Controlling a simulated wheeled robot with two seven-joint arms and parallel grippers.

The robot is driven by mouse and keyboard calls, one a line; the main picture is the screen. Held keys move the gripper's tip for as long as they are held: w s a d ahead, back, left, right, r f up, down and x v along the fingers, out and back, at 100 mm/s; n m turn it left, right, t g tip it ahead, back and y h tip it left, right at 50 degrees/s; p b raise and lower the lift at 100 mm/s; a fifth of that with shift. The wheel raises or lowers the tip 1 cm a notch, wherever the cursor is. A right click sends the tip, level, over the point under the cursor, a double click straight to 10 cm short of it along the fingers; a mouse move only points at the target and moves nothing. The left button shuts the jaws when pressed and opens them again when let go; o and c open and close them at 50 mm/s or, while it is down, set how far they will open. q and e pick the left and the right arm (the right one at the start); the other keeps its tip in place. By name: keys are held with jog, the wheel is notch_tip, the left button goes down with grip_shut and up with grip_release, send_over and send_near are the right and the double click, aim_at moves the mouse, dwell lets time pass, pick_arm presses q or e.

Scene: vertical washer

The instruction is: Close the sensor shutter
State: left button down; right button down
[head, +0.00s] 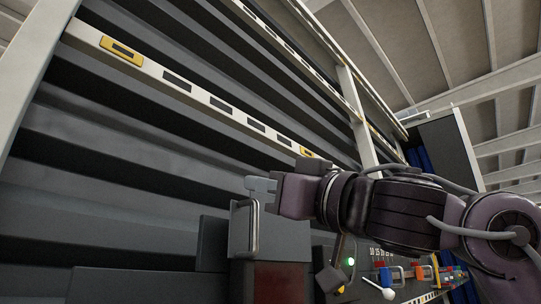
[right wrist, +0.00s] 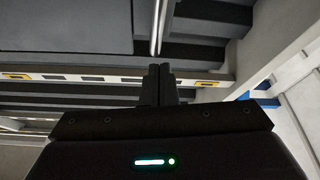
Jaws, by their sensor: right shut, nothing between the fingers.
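What looks like the sensor shutter, a grey plate (head: 238,232) with a metal bar handle (head: 254,228), stands upright at the lower middle of the head view. A dark red panel (head: 280,282) shows just below it. My right gripper (head: 262,187) is shut and empty, close to the top of the handle; I cannot tell whether they touch. In the right wrist view, the shut fingers (right wrist: 158,82) point up toward a metal bar (right wrist: 158,28), which looks like the same handle. My left gripper is not in view.
A green light (head: 350,261), a white-knobbed lever (head: 380,288) and several coloured switches (head: 440,276) are on the panel below my right arm. Dark ribbed slats (head: 130,150) and a pale rail with yellow frames (head: 210,103) fill the left and back.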

aim_at(251, 255)
notch_tip(251, 255, down, 10)
jog(key=b, duration=0.8)
jog(key=shift+d+f, duration=0.25)
jog(key=shift+r, duration=0.1)
